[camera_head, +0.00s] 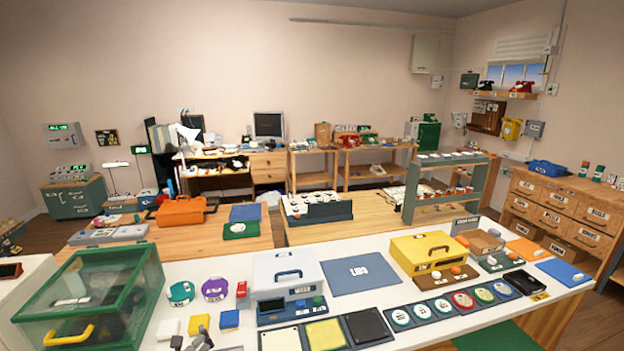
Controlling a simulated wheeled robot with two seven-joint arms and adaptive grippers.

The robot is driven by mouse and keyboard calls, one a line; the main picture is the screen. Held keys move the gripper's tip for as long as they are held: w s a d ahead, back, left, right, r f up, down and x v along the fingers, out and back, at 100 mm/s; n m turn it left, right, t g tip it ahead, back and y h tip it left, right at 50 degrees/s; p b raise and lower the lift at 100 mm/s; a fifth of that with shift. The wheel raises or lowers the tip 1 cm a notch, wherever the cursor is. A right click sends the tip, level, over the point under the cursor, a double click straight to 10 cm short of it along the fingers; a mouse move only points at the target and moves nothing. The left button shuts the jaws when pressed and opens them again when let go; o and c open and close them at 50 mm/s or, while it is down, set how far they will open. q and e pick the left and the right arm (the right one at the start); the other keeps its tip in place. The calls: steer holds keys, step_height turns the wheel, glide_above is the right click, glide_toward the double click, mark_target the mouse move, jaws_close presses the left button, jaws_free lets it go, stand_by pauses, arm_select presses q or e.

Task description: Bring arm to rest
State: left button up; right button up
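Dark grey parts that look like the fingertips of my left gripper (192,341) show at the bottom edge, left of centre. They are just in front of a white block (168,328) and a yellow block (198,323) on the white table. The rest of that arm is cut off by the frame, and I cannot tell whether the gripper is open or shut. I see nothing held in it. My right gripper and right arm are not in view.
A green clear-sided case (131,282) with a yellow handle stands to the left. A blue block (229,319), a grey-white handled box (284,268) and a yellow box (424,246) stand on the table. A blue mat (360,274) lies flat behind a row of round discs.

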arm_select(q)
steer(key=s+n, duration=0.1)
steer(key=s+d+f+n+g, duration=0.1)
steer(key=n, duration=0.1)
steer(key=shift+s+d+h, duration=0.15)
steer(key=shift+d+h, duration=0.05)
steer(key=shift+h, duration=0.1)
steer(key=s+d+f+n+g+h, duration=0.1)
steer(key=s+d+n+g+h, duration=0.2)
steer(key=s+d+n, duration=0.55)
steer(key=s+d+f+n+g+h, duration=0.1)
steer(key=s+d+n+g+h, duration=0.25)
steer(key=s+n, duration=0.9)
step_height(320, 180, down, 33)
steer(key=a+n+g, duration=0.1)
steer(key=n+g, duration=0.1)
steer(key=s+a+f, duration=0.2)
steer(key=s+f, duration=0.8)
steer(key=s, duration=0.1)
steer(key=s+a+f, duration=0.2)
steer(key=s+f, duration=0.8)
steer(key=s, duration=0.2)
steer(key=shift+f+m+g+y, duration=0.15)
steer(key=shift+m+g+y, duration=0.15)
steer(key=shift+g+y, duration=0.05)
